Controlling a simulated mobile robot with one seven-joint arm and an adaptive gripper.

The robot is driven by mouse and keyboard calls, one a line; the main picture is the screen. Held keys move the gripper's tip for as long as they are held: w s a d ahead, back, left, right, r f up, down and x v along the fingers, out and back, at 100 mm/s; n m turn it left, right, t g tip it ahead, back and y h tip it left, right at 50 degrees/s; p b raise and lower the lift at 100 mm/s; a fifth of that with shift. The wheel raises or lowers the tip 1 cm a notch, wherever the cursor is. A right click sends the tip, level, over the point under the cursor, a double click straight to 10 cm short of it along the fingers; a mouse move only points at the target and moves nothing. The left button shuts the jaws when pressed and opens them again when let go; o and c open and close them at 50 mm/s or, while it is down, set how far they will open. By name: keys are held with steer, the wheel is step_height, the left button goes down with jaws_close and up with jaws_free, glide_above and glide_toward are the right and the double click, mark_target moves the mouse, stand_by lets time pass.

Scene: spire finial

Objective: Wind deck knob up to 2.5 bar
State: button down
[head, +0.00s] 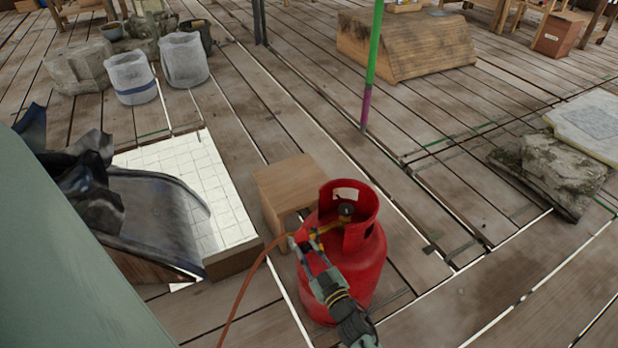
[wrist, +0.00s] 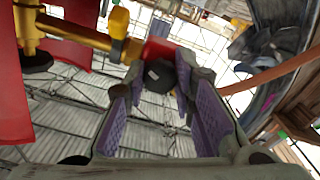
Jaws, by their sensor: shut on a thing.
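A red gas bottle (head: 340,265) stands upright on the deck, with a dark handwheel (head: 346,210) inside its collar. A brass-yellow regulator (head: 326,228) sticks out to the left through the collar; it also shows in the wrist view (wrist: 90,36). My gripper (head: 303,246) is at the regulator's outer end, left of the bottle. In the wrist view its purple-padded fingers (wrist: 160,88) stand either side of a small dark knob (wrist: 159,74) below a red body (wrist: 158,50), and it is shut on that knob. No pressure reading can be made out.
An orange hose (head: 250,285) runs from the regulator down to the left. A wooden stool (head: 287,183) stands behind the bottle. A dark crumpled sheet (head: 150,215) lies left. A green and purple pole (head: 372,65) stands behind.

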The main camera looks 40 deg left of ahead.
steer(key=n+p, duration=0.1)
steer(key=n, duration=0.4)
steer(key=shift+r+n, duration=0.15)
steer(key=shift+n, duration=0.15)
steer(key=n, duration=0.4)
steer(key=shift+p, duration=0.35)
steer(key=n, duration=0.5)
steer(key=n+b, duration=0.1)
steer(key=n, duration=0.4)
steer(key=shift+b, duration=0.3)
steer(key=shift+n, duration=0.4)
steer(key=shift+s, duration=0.1)
steer(key=c, duration=1.3)
jaws_free()
